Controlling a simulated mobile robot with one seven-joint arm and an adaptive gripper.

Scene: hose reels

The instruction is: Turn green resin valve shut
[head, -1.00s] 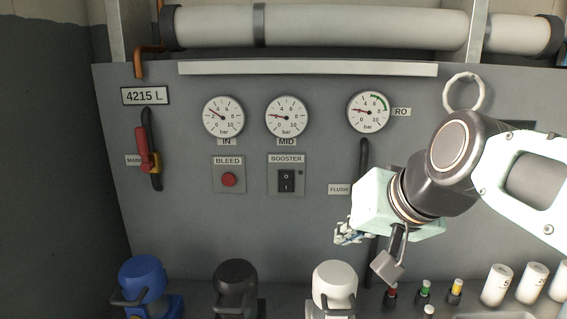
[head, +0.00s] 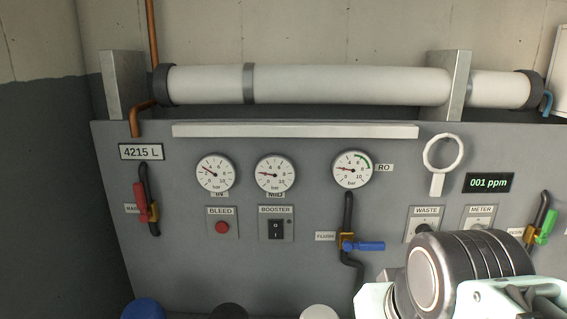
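The green resin valve (head: 546,226) is at the far right of the grey panel in the head view. Its green handle slants upward to the right, roughly along the black pipe, beside a brass body. A partly hidden label stands to its left. My arm's dark wrist joint and pale mint links fill the bottom right, below and left of the valve and apart from it in the picture. The fingers of my gripper are outside the frame.
The blue flush valve (head: 362,246) and red main valve (head: 141,202) are on the same panel. A white ring (head: 442,154), the ppm display (head: 488,183) and the waste plate (head: 423,227) are near my arm. Filter tops line the bottom edge.

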